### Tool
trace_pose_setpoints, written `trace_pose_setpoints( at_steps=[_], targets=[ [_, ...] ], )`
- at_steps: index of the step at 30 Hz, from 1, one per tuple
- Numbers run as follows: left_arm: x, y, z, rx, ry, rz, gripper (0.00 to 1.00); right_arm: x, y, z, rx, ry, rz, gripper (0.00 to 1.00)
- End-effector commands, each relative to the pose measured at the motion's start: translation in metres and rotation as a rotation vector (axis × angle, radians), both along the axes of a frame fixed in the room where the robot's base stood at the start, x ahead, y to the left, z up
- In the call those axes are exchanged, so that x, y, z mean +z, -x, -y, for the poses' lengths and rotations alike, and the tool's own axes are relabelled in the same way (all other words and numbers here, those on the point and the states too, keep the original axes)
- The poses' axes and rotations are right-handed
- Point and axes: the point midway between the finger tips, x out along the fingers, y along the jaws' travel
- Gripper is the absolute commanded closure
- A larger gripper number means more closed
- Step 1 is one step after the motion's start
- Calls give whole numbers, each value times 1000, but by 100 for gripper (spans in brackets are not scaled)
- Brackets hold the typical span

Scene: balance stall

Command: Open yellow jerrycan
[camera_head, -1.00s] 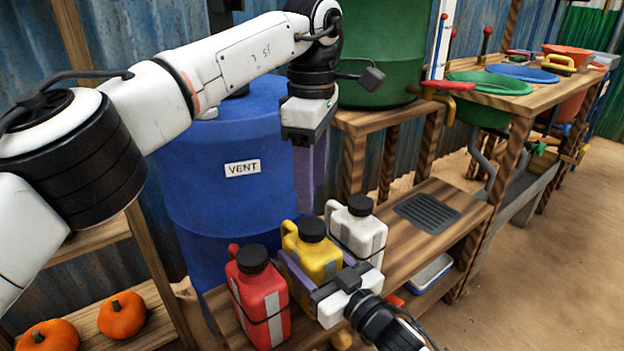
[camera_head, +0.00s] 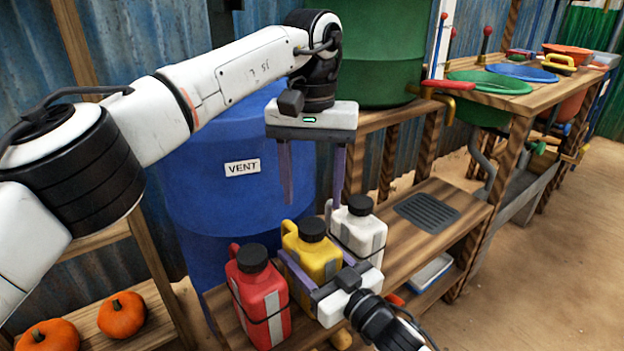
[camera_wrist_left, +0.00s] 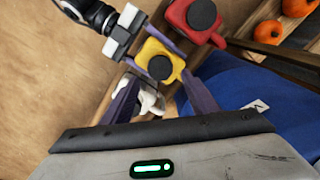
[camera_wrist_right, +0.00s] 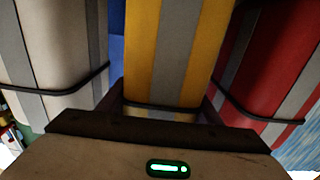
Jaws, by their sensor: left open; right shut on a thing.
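The yellow jerrycan (camera_head: 322,264) stands upright on the low wooden bench between a red and a white jerrycan. Its black cap (camera_head: 312,230) is on; the cap also shows in the left wrist view (camera_wrist_left: 160,67). My right gripper (camera_head: 312,285) is shut on the yellow jerrycan's body from the front; its yellow and grey face (camera_wrist_right: 170,60) fills the middle of the right wrist view. My left gripper (camera_head: 311,200) is open and empty, fingers pointing down above and slightly behind the cap, apart from it.
The red jerrycan (camera_head: 264,305) and the white jerrycan (camera_head: 366,240) stand close on either side. A blue barrel (camera_head: 205,185) marked VENT is behind. The bench's right part has a dark grate (camera_head: 427,212). Pumpkins (camera_head: 122,315) lie on a shelf at left.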

Motion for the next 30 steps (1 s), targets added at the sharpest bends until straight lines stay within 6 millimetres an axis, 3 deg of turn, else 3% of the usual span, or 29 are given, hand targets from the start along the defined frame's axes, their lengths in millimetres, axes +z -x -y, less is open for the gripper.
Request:
trace_pose_setpoints(
  at_steps=[10,23,30],
  targets=[
    [-52,0,-1,3,0,-3,46,-1,0,0,0,2,-1,100],
    [-64,0,-1,4,0,-1,46,-1,0,0,0,2,-1,100],
    [-63,0,-1,5,0,-1,85,-1,0,0,0,2,-1,100]
  ],
)
